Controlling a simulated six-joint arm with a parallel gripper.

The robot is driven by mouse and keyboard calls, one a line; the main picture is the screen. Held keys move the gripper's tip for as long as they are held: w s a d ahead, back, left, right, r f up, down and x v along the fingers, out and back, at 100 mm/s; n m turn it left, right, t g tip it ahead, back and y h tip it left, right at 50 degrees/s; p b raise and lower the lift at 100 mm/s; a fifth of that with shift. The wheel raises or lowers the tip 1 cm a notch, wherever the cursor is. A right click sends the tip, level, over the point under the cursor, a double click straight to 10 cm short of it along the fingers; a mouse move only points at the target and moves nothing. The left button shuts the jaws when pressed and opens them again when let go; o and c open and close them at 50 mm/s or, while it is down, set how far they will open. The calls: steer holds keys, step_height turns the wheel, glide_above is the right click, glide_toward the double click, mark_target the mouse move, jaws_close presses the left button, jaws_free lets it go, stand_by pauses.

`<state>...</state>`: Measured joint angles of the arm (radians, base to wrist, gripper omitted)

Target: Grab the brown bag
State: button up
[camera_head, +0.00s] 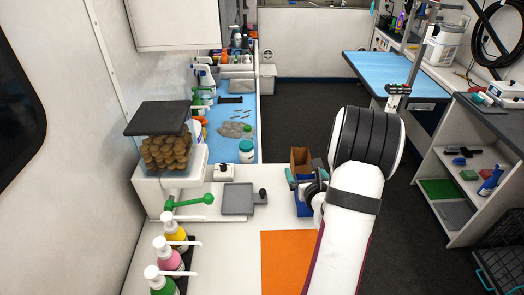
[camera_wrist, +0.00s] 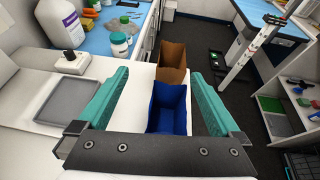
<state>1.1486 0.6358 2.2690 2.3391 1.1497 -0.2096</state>
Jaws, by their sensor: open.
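The brown bag (camera_head: 300,156) stands open-topped near the counter's right edge, partly hidden by my gripper in the head view. In the wrist view the brown bag (camera_wrist: 173,58) is upright beyond the fingertips, just behind a blue open-topped container (camera_wrist: 167,110). My gripper (camera_wrist: 158,74) has two teal fingers spread wide with nothing held. The blue container is between the fingers in the picture; the brown bag is farther off. In the head view my gripper (camera_head: 304,177) is close to both, and the blue container (camera_head: 303,208) shows only partly.
A grey tray (camera_head: 238,198) and an orange mat (camera_head: 288,262) lie on the white counter. Pump bottles (camera_head: 170,258) stand at front left and a kibble dispenser (camera_head: 165,150) at left. The floor aisle lies right of the counter.

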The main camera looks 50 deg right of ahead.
steer(key=s+d+f+m, duration=0.1)
steer(key=d, duration=0.1)
glide_toward(300, 151)
steer(key=shift+g+h, duration=0.3)
steer(key=x, duration=0.5)
steer(key=shift+w+a+f, duration=0.1)
steer(key=shift+w+a, duration=0.1)
steer(key=shift+w, duration=0.1)
jaws_close()
